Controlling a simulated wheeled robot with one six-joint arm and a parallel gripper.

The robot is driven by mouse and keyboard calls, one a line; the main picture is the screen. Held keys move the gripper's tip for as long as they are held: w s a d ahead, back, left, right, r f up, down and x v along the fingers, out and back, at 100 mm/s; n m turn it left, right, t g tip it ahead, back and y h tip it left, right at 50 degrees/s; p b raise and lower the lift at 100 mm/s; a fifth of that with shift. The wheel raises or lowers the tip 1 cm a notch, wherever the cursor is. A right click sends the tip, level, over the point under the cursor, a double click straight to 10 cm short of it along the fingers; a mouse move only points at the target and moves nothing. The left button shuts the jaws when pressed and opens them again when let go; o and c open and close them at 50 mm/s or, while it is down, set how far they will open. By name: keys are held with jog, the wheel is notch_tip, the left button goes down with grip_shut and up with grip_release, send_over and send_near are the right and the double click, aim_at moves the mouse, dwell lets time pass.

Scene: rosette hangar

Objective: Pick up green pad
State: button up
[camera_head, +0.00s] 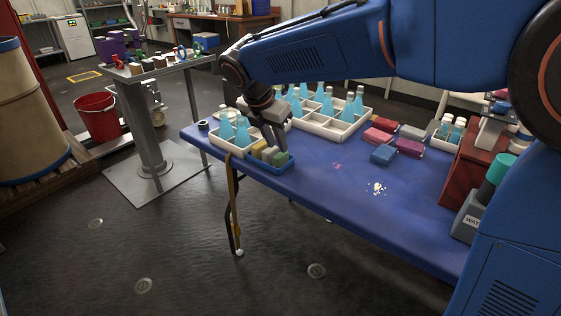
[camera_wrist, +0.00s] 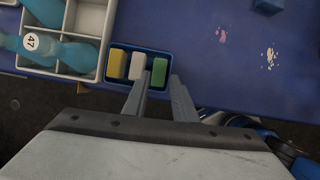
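The green pad (camera_wrist: 159,71) stands at the right end of a small blue tray (camera_wrist: 137,49), beside a white pad (camera_wrist: 137,66) and a yellow pad (camera_wrist: 117,63). In the head view the green pad (camera_head: 281,158) shows at the tray's right end, near the table's front edge. My gripper (camera_wrist: 159,77) is open and empty, with its fingertips pointing at the green pad from either side in the wrist view. In the head view my gripper (camera_head: 272,140) hangs over the tray. I cannot tell how far the fingertips are above the pad.
White divided crates with blue bottles (camera_head: 327,106) stand left of and behind the blue tray. Red, pink and blue pads (camera_head: 383,154) lie further right on the blue table (camera_head: 330,185). White crumbs (camera_head: 377,188) and a pink stain lie on the otherwise clear table middle.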

aim_at(281, 154)
jog(key=x, duration=0.5)
jog(key=shift+r, duration=0.1)
grip_shut()
notch_tip(281, 154, up, 10)
dwell(0.6)
jog(key=c, duration=0.6)
grip_release()
jog(key=shift+w+d, duration=0.1)
